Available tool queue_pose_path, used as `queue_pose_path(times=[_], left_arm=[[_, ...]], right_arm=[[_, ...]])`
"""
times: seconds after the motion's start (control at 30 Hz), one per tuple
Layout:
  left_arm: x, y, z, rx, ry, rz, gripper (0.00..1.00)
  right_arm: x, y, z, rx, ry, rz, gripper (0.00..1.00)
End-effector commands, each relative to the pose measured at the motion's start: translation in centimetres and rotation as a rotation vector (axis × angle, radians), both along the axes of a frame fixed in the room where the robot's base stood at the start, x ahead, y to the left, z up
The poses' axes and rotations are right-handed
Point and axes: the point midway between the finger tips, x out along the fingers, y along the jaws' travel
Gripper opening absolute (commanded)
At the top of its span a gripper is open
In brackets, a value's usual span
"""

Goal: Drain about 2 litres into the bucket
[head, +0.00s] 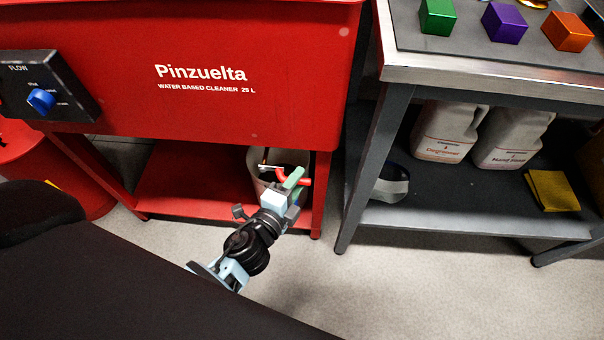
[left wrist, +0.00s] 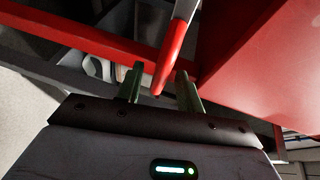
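The red parts washer (head: 200,110) stands on a red frame. Under its tank a pale bucket (head: 257,163) with a dark inside stands on the red lower shelf, partly hidden by my left gripper. My left gripper (head: 293,181) is in front of the bucket. A red-ended drain lever (head: 279,175) shows at its fingers. In the left wrist view the lever (left wrist: 176,48) hangs between the two green fingers of my gripper (left wrist: 160,86), which are spread apart. I see a gap on the left side of the lever; contact on the right is unclear. My right gripper is not in view.
A blue flow knob (head: 41,100) is on the washer's front left. A grey bench (head: 480,75) at right carries green, purple and orange blocks. Its shelf (head: 470,213) holds white jugs (head: 447,131) and a yellow cloth (head: 552,190). The floor in front is clear.

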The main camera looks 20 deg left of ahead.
Motion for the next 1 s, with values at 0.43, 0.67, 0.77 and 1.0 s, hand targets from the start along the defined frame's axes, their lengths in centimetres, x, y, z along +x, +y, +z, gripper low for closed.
queue_pose_path(times=[0.43, 0.67, 0.77, 1.0], left_arm=[[3.0, -0.4, -0.5, -0.002, 0.001, 0.0, 0.37], [3.0, -0.4, -0.5, -0.002, 0.001, 0.0, 0.29], [3.0, -0.4, -0.5, -0.002, 0.001, 0.0, 0.16], [2.9, -0.4, -0.5, -0.002, 0.001, 0.0, 0.0]], right_arm=[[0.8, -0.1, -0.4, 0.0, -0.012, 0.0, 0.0], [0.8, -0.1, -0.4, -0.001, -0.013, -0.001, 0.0], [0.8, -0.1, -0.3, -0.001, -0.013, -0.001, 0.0], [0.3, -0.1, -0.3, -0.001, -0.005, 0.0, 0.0]])
